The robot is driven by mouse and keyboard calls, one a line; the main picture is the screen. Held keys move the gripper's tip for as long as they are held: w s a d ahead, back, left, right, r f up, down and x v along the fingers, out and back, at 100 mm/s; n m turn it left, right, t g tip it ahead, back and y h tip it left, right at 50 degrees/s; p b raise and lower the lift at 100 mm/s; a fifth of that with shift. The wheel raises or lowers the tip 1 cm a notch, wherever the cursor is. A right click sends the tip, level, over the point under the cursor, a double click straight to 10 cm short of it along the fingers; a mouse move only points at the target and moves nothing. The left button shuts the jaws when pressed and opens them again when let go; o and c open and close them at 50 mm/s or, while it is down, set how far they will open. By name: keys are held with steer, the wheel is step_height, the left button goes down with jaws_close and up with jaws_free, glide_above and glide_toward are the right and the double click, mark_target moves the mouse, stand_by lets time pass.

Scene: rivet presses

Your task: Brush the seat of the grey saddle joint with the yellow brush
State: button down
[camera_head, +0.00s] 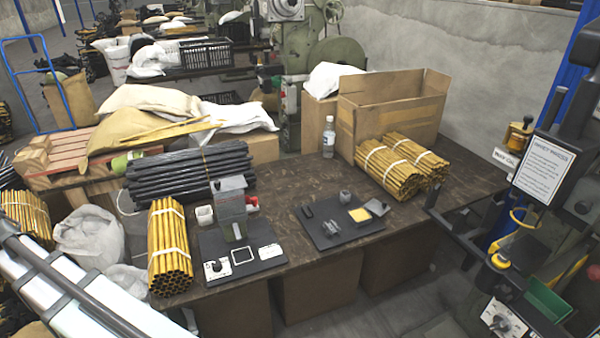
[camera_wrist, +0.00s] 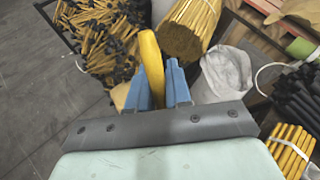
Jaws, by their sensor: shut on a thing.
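In the wrist view my gripper (camera_wrist: 160,85) has two blue fingers closed around a smooth, curved yellow handle (camera_wrist: 151,62), which I take to be the yellow brush. Its bristles cannot be made out. In the head view the gripper is out of frame. A dark tray (camera_head: 325,238) on the table holds several small parts. Among them are a small grey block (camera_head: 345,197) and a flat grey piece (camera_head: 377,206), with a yellow pad (camera_head: 360,214) close by. I cannot tell for sure which part is the grey saddle joint. The gripper is far from this tray.
A grey press (camera_head: 232,205) stands on a dark base left of the tray. Bundles of yellow rods (camera_head: 169,245) and dark rods (camera_head: 185,175) lie around it. A bottle (camera_head: 328,140) and an open cardboard box (camera_head: 395,115) stand behind the tray. The table between base and tray is clear.

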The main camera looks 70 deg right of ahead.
steer(key=s+d+f, duration=0.3)
steer(key=d, duration=1.1)
steer(key=s+d+f+m, duration=0.1)
steer(key=s+d+f, duration=0.2)
steer(key=d, duration=1.1)
steer(key=s+d+f, duration=0.2)
steer(key=s+d, duration=0.1)
steer(key=d, duration=1.1)
steer(key=s+d+f, duration=0.2)
steer(key=s+d, duration=0.7)
steer(key=d, duration=0.2)
steer(key=s+d+f, duration=0.2)
steer(key=s+d, duration=0.8)
steer(key=d, duration=0.2)
steer(key=s+d+f, duration=0.2)
steer(key=s+d, duration=0.1)
steer(key=s, duration=0.6)
steer(key=s+d+f, duration=0.1)
steer(key=s+d, duration=0.3)
steer(key=s, duration=0.5)
steer(key=s+a+f, duration=0.2)
steer(key=s, duration=1)
steer(key=shift+w+a+f, duration=0.1)
steer(key=shift+w+f, duration=0.05)
steer(key=shift+f, duration=1.1)
steer(key=shift+w+a+f, duration=0.1)
steer(key=shift+f, duration=1.1)
